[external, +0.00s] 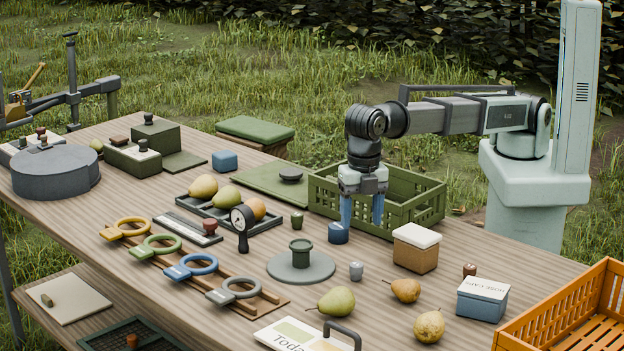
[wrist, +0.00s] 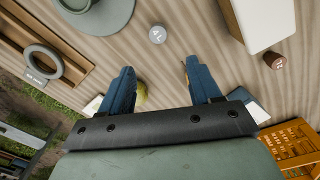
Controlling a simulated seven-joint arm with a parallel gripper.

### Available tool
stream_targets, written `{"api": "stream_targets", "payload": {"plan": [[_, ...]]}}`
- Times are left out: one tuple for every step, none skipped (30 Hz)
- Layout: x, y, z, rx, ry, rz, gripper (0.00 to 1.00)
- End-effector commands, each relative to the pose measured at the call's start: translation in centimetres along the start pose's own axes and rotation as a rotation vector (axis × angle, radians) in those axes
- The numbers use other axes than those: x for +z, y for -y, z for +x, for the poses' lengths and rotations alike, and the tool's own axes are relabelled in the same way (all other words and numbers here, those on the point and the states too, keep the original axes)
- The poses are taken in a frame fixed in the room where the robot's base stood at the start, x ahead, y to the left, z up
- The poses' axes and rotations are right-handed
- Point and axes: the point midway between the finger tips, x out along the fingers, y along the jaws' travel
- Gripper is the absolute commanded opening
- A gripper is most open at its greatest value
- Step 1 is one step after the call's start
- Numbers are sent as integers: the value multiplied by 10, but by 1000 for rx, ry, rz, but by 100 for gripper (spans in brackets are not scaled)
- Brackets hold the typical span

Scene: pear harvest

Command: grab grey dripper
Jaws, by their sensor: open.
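The grey dripper (external: 356,270) is a small grey cup-like piece standing on the wooden table, between the round grey plate and the brown box with the white lid. In the wrist view the grey dripper (wrist: 157,34) shows a pale marked top, ahead of the fingertips and roughly centred between them. My gripper (external: 361,222) points down with blue fingers apart and nothing between them, above the table and beyond the dripper in the external view. In the wrist view my gripper (wrist: 157,72) is also spread and empty.
A blue dripper (external: 338,233) is near the left finger, with the green crate (external: 420,205) close behind. Around the dripper are the grey plate (external: 320,272) with a green cup, the brown box (external: 415,252), a green pear (external: 337,301) and a brown pear (external: 405,290).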

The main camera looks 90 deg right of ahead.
Motion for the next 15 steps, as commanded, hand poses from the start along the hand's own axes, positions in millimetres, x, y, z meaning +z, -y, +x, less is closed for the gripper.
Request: {"api": "stream_targets", "payload": {"plan": [[1, 1, 7, -2, 1, 0, 63], [1, 1, 12, -3, 2, 0, 63], [1, 1, 19, -2, 1, 0, 63], [1, 1, 24, -1, 1, 1, 63], [1, 1, 29, -1, 1, 1, 63], [1, 1, 36, -2, 1, 1, 63], [1, 0, 41, -2, 1, 1, 63], [2, 0, 46, -1, 1, 1, 63], [2, 0, 52, -1, 1, 1, 63], [2, 0, 56, -1, 1, 1, 63], [2, 0, 60, -1, 1, 1, 63], [2, 0, 65, -1, 1, 1, 63], [2, 0, 68, 0, 0, 1, 63], [2, 0, 70, 1, 0, 1, 63], [2, 0, 73, 1, 0, 1, 63]]}}
